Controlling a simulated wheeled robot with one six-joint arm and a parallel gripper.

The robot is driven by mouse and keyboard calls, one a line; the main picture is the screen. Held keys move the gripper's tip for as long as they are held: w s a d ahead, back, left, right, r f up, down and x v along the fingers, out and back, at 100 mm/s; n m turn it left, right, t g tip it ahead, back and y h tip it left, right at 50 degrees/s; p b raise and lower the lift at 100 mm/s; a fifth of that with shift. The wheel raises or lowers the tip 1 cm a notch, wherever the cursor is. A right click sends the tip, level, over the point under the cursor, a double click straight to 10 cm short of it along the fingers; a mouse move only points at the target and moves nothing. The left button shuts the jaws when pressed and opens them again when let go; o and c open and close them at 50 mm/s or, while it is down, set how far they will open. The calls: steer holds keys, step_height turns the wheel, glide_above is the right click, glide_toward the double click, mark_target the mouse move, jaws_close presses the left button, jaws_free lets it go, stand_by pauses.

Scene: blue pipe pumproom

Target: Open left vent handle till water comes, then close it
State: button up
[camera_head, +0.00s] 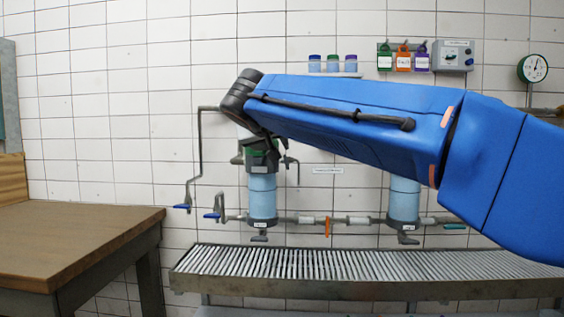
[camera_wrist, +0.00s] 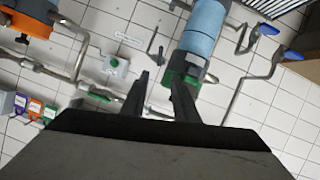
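The left vessel (camera_head: 262,197) is a light blue cylinder with a green and dark top, partly behind my blue arm; it also shows in the wrist view (camera_wrist: 201,30). A blue handle (camera_head: 182,207) hangs at the end of a tall bent pipe left of it; it shows in the wrist view (camera_wrist: 294,54). A second blue handle (camera_head: 212,215) is beside it, also in the wrist view (camera_wrist: 266,31). I cannot tell which handle is the vent handle. My gripper (camera_wrist: 158,78) is open, fingers apart and empty near the green top. No running water shows.
A grated trough (camera_head: 300,284) runs below the pipes. A wooden table (camera_head: 70,235) stands at the left. A right vessel (camera_head: 404,205) is partly behind my arm. Coloured tags (camera_head: 403,58), a control box (camera_head: 454,56) and a gauge (camera_head: 533,68) are on the wall.

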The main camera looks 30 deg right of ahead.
mark_target(285, 159)
steer(key=x, duration=1.6)
steer(key=shift+w, duration=0.15)
jaws_close()
